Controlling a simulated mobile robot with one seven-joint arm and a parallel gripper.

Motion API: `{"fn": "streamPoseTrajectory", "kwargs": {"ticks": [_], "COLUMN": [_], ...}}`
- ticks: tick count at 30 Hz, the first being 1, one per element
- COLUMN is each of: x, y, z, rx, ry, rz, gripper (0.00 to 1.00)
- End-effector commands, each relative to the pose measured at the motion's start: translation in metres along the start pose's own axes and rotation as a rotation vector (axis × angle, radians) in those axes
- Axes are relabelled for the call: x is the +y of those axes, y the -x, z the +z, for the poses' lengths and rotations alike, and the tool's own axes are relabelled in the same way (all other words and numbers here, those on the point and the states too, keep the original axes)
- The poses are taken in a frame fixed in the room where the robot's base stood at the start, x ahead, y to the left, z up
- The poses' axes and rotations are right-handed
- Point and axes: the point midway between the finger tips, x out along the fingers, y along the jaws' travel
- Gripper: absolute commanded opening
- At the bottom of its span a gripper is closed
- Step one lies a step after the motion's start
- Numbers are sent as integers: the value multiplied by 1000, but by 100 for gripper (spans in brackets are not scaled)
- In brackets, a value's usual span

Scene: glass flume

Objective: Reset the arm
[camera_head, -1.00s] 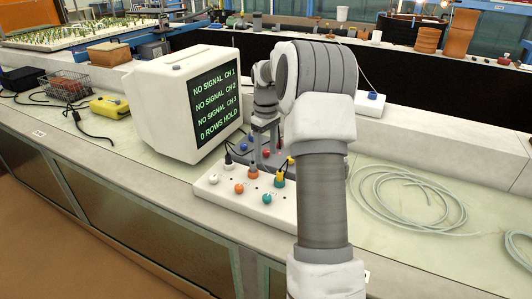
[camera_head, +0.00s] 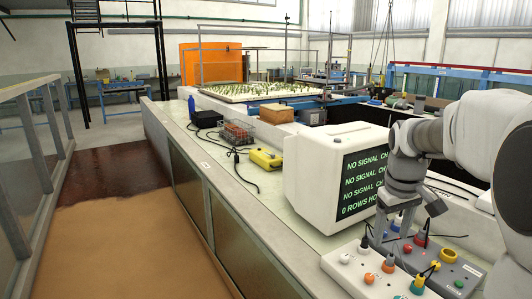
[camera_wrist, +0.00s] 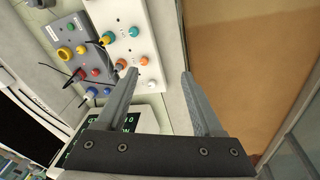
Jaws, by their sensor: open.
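My gripper (camera_wrist: 160,73) is open in the wrist view, with nothing between its two fingers. It hangs over the front edge of the bench, beside a white socket panel (camera_wrist: 110,12) with coloured sockets and plugs. In the head view my arm fills the right edge, and its wrist is bent down above the white panel (camera_head: 345,281). A grey socket box (camera_head: 452,252) with plugs and black leads stands behind that panel. The fingers are hard to make out in the head view.
A white monitor (camera_head: 310,178) showing "NO SIGNAL" lines stands close left of my arm. A yellow case (camera_head: 266,160), a wire basket (camera_head: 238,133) and a black box (camera_head: 206,118) lie farther along the bench. The brown floor (camera_head: 140,250) at left is clear.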

Motion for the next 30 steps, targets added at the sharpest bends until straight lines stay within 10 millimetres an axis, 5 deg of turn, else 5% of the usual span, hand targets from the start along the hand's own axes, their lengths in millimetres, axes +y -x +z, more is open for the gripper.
{"fn": "streamPoseTrajectory", "kwargs": {"ticks": [6,15,30], "x": [-45,-100,-163], "y": [39,69,70], "z": [31,84,168], "rx": [79,197,330], "ry": [-41,-114,-222], "rz": [26,20,-53], "gripper": [69,69,69]}}
